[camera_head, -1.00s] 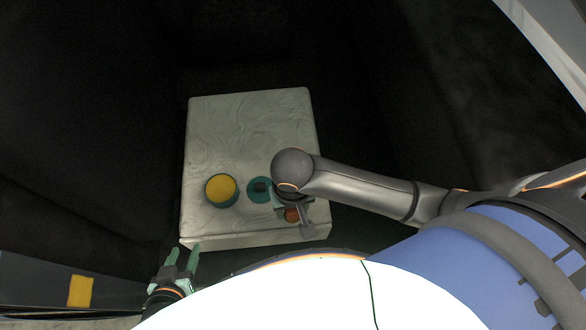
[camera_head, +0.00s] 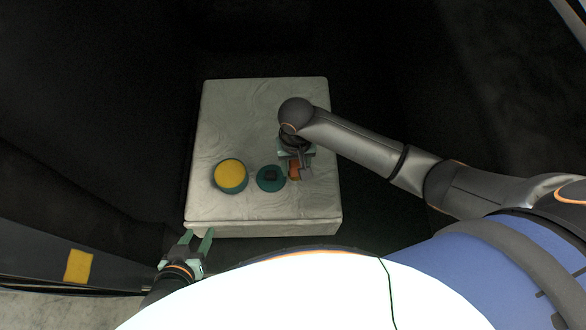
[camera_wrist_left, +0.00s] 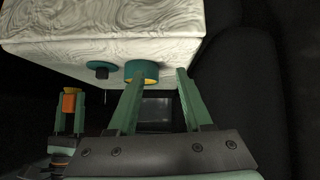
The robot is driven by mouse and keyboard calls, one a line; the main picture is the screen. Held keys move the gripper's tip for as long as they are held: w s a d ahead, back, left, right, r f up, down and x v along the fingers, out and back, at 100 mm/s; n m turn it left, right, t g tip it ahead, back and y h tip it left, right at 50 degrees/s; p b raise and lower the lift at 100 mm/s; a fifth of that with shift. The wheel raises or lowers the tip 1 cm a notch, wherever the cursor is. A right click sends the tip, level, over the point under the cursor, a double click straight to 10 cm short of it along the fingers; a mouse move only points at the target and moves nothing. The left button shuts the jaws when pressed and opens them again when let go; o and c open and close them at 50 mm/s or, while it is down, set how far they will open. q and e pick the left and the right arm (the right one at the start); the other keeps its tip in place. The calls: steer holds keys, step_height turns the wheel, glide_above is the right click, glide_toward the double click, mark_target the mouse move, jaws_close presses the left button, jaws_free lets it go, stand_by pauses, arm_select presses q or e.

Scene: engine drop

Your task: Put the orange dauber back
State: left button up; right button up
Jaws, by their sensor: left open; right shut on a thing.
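My right gripper (camera_head: 299,164) is shut on the orange dauber (camera_head: 294,172), over the near right part of the pale block. The gripper hides much of the dauber. In the left wrist view the orange dauber (camera_wrist_left: 68,102) shows between the right gripper's fingers, apart from the disc (camera_wrist_left: 102,72). My left gripper (camera_head: 197,238) is open and empty at the block's near left corner; its two green fingers (camera_wrist_left: 160,95) show in the left wrist view.
A round teal pot with a yellow top (camera_head: 231,175) stands left of the disc on the marbled pale block (camera_head: 240,110). The block's far half is bare. Dark surroundings lie around it. A yellow patch (camera_head: 79,266) marks a dark panel at lower left.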

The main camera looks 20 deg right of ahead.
mark_target(293, 164)
steer(key=shift+w+f+b, duration=0.3)
steer(key=shift+w+f, duration=0.55)
steer(key=shift+f, duration=0.2)
steer(key=shift+w+d+f, duration=0.1)
steer(key=shift+w+f, duration=0.3)
steer(key=shift+f, duration=0.05)
steer(key=shift+w+f, duration=0.25)
steer(key=shift+f, duration=1.35)
steer(key=o, duration=1.1)
arm_select(q)
steer(key=shift+w+d+f, duration=0.15)
steer(key=shift+d+f, duration=0.15)
steer(key=shift+d, duration=0.2)
arm_select(e)
steer(key=shift+o, duration=0.5)
